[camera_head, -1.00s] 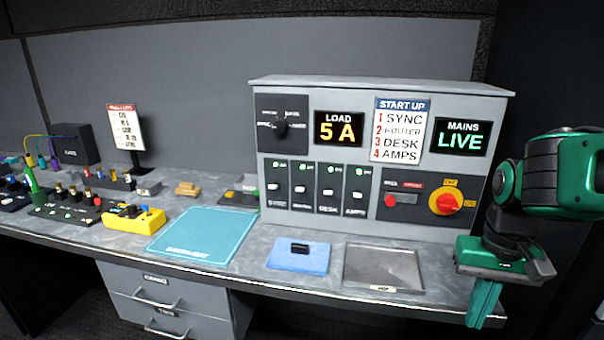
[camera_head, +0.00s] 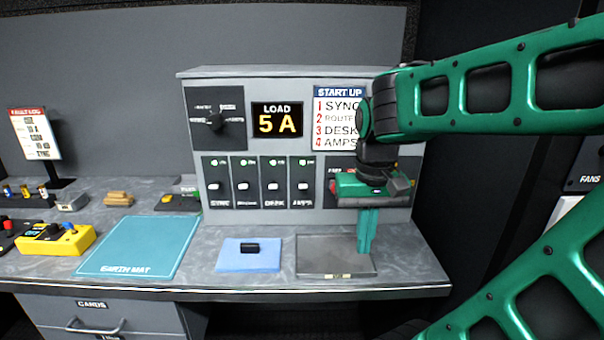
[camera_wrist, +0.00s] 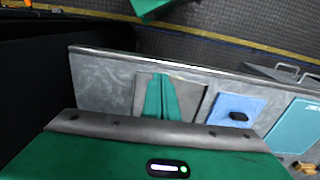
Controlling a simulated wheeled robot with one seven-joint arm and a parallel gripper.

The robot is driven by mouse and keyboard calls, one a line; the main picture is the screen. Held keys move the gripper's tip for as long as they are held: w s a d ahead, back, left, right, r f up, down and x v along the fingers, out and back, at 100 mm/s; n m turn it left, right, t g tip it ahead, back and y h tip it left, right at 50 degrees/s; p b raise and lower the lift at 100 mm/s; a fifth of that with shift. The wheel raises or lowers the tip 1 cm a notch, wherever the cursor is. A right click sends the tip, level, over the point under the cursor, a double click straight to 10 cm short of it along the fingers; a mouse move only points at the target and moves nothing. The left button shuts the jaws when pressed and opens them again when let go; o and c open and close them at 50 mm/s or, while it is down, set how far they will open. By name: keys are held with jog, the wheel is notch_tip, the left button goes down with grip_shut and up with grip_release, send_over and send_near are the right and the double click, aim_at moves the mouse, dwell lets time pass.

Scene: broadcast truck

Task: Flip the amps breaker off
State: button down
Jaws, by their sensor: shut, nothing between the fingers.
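The amps breaker (camera_head: 303,186) is the rightmost of the breakers in a row on the grey power panel (camera_head: 230,140). Its pale toggle sits in a black plate with a small green light above it. The load display (camera_head: 277,121) reads 5 A. My gripper (camera_head: 364,250) is shut and empty, pointing down in front of the panel's right part, to the right of the amps breaker and apart from it. In the wrist view the closed green fingers (camera_wrist: 161,97) show over the grey tray; the breakers are not in that view.
The grey tray (camera_head: 335,268) lies under my gripper. A blue cloth (camera_head: 235,262) with a black block and a teal earth mat (camera_head: 135,250) lie to the left. The start up card (camera_head: 335,105) is partly hidden by my arm, and the mains display is hidden.

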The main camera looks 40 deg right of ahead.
jog(key=w+d+r, duration=0.2)
jog(key=w+r, duration=0.7)
jog(key=w, duration=0.5)
notch_tip(320, 180, up, 6)
jog(key=t, duration=0.1)
send_over(302, 184)
jog(key=s+a, duration=0.1)
jog(key=s, duration=0.1)
jog(key=shift+a+f+h, duration=0.1)
jog(key=shift+a+h, duration=0.05)
jog(key=shift+h, duration=0.15)
jog(key=f, duration=0.3)
jog(key=w+f, duration=0.1)
jog(key=f, duration=0.2)
jog(key=d+f, duration=0.1)
jog(key=f, duration=0.3)
jog(key=shift+w, duration=0.15)
